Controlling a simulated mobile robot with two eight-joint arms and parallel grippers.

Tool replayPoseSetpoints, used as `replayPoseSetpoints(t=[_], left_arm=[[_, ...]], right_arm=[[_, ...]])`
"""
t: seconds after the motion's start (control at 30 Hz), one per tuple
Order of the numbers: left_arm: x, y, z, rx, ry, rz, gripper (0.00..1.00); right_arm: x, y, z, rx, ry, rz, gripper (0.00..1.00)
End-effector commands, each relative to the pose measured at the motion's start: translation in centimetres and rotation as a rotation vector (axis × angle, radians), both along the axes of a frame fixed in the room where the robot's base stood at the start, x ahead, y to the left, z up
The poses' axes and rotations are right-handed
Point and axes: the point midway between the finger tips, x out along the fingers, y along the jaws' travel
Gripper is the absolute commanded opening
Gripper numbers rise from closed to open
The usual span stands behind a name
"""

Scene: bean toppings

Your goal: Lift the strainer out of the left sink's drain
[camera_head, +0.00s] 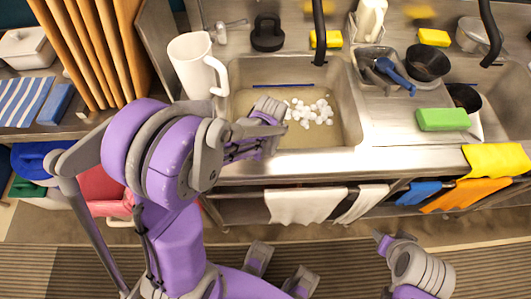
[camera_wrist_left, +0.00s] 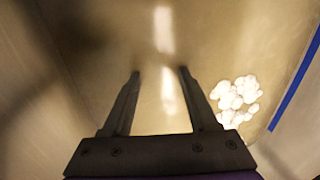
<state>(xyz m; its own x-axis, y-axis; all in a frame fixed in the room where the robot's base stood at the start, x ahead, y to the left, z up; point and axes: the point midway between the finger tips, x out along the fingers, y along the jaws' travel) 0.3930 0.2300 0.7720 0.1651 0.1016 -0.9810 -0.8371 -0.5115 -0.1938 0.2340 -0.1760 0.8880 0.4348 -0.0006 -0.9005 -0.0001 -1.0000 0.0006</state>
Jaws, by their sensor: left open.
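The left sink (camera_head: 348,98) is a metal basin with murky, brownish liquid in it. A cluster of white foam-like clumps (camera_head: 310,112) lies in its middle and also shows at the right in the left wrist view (camera_wrist_left: 237,100). I cannot make out the strainer or the drain in either view. My left gripper (camera_head: 268,118) is over the left part of the sink, left of the clumps. In the left wrist view its two fingers (camera_wrist_left: 159,74) are apart with nothing between them. Part of my right arm shows at the lower right, but its gripper is not visible.
A white pitcher (camera_head: 191,65) stands at the sink's back left corner. A black faucet (camera_head: 319,32) hangs over the back edge. Right of the sink, a drainboard holds a metal container with a blue-handled tool (camera_head: 394,76), a black bowl (camera_head: 428,62) and a green sponge (camera_head: 443,119).

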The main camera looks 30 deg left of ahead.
Motion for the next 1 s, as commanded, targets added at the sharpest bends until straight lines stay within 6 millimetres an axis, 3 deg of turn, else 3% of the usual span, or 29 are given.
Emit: replayPoseSetpoints(t=[0.43, 0.73, 1.0], left_arm=[[0.6, 0.6, -5.0, -0.001, -0.001, 0.002, 0.59], [0.7, 0.7, -5.5, -0.001, -0.001, 0.002, 0.59], [0.7, 0.7, -5.5, -0.001, -0.001, 0.002, 0.13]], right_arm=[[-0.1, 0.0, -0.4, 0.000, 0.002, 0.000, 0.50], [-0.1, 0.0, -0.5, 0.000, 0.002, 0.000, 0.50], [-0.1, 0.0, -0.5, 0.000, 0.002, 0.000, 0.50]])
